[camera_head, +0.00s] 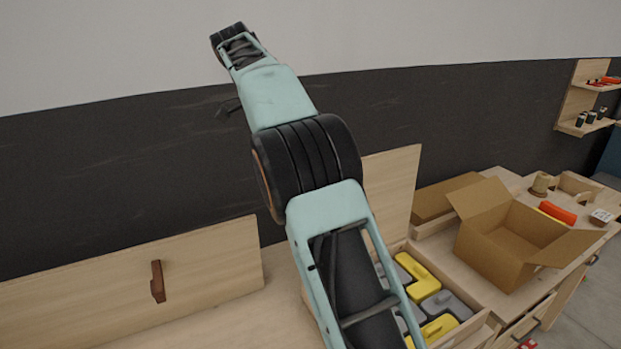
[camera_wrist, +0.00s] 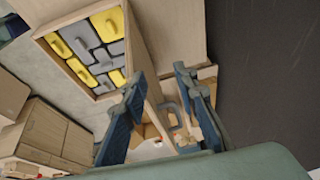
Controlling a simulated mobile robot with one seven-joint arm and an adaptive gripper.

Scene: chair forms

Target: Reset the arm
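My arm rises from the bottom middle of the head view and reaches up and to the left, in front of the dark wall band. My gripper (camera_wrist: 160,74) shows in the wrist view with two blue-padded fingers apart and nothing held between them. In the head view the gripper cannot be made out clearly. In the wrist view the fingers stand in front of a wooden box wall and a dark surface, with no clear contact.
A wooden bin (camera_head: 398,246) of yellow and grey cases lies right of my arm. An open cardboard box (camera_head: 497,252) stands further right on the workbench. A wooden panel with a brown handle (camera_head: 157,281) is at left. Wall shelves (camera_head: 579,92) are far right. Space at upper left looks clear.

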